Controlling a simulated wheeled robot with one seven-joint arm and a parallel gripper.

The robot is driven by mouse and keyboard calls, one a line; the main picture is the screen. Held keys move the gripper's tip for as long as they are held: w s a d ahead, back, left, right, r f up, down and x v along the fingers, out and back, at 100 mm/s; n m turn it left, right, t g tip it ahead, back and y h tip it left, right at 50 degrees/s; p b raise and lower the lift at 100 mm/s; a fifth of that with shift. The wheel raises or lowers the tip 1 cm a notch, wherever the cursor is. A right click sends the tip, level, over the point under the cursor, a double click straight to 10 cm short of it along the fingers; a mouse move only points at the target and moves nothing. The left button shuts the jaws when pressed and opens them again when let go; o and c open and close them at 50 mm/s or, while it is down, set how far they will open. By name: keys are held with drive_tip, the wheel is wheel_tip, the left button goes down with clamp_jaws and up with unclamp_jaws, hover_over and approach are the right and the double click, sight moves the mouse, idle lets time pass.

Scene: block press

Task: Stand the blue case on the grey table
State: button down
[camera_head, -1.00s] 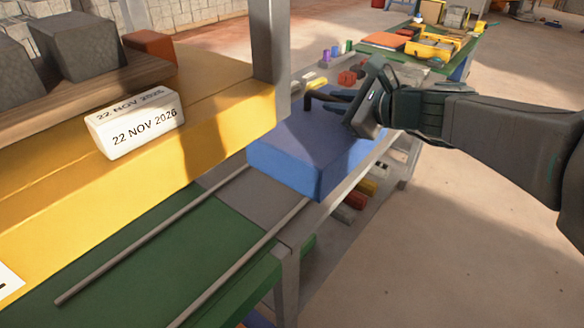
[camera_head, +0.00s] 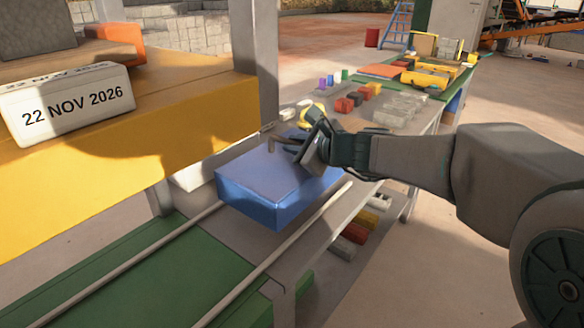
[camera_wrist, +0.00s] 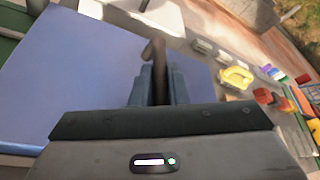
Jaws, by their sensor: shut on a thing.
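The blue case (camera_head: 268,188) lies flat, broad face up, over the grey part of the table (camera_head: 290,255) beside the yellow machine. Whether its underside touches the surface or hangs just above it, I cannot tell. My gripper (camera_head: 298,148) is shut on the case's dark handle at the far side. In the wrist view, the fingers (camera_wrist: 156,85) pinch the brown handle (camera_wrist: 157,55) from both sides, and the case (camera_wrist: 70,75) fills the left. Its far underside is hidden.
Two pale rails (camera_head: 275,255) run along the green near surface (camera_head: 165,275). The yellow machine (camera_head: 150,130) and a grey post (camera_head: 255,60) stand left. Several coloured blocks (camera_head: 350,100) occupy the table beyond. A white block (camera_head: 68,100) reads "22 NOV 2026". Open floor lies right.

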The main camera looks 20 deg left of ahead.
sight(292, 159)
drive_tip(key=shift+x, duration=0.85)
drive_tip(key=shift+f+b, duration=1)
drive_tip(key=shift+f, duration=1.05)
drive_tip(key=shift+d+f, duration=0.1)
drive_tip(key=shift+f, duration=0.05)
drive_tip(key=c, duration=1.4)
unclamp_jaws()
